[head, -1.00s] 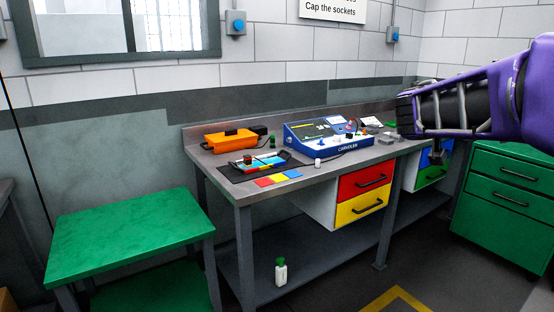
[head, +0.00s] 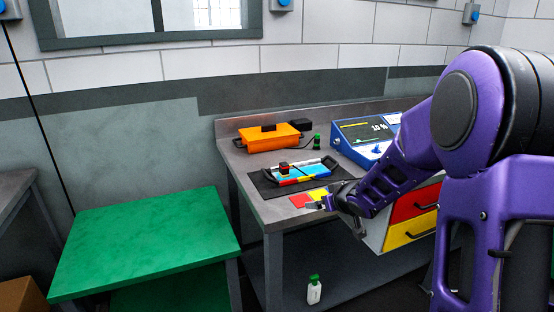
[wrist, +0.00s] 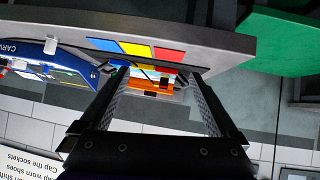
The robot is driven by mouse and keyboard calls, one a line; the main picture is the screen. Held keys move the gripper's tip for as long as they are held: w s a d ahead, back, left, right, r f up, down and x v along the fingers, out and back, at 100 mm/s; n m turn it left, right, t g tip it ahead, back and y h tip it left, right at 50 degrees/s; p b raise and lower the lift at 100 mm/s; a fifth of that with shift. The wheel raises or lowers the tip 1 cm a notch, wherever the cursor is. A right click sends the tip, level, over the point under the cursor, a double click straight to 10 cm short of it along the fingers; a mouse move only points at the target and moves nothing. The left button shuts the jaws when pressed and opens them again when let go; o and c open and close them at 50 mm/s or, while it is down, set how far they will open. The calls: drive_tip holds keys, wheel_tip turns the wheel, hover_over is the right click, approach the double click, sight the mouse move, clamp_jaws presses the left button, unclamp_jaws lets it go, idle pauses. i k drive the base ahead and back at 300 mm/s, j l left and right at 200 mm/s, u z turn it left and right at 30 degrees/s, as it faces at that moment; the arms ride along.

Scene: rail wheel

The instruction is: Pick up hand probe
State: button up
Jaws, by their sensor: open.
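I cannot tell for sure which thing is the hand probe. A small dark piece with a red part (head: 284,169) stands on a light-blue tray-like frame (head: 316,169) with black handles, on the dark mat. A small black piece with a green top (head: 317,142) stands behind it. My gripper (head: 337,218) is open and empty by the bench's front edge, in front of the colour cards and to the right of the mat. In the wrist view, the open fingers (wrist: 158,85) frame the bench things, upside down, with the tray-like frame (wrist: 165,68) beyond the tips.
An orange case (head: 268,139) lies at the back of the bench. A blue instrument (head: 350,145) stands to its right, partly behind my arm. Red and yellow cards (head: 301,201) lie at the front edge. A green table (head: 145,235) is left; a white bottle (head: 314,291) stands below.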

sight(284, 167)
drive_tip(key=i+u, duration=0.1)
drive_tip(key=i, duration=0.3)
drive_tip(key=i+j, duration=0.55)
drive_tip(key=i, duration=0.05)
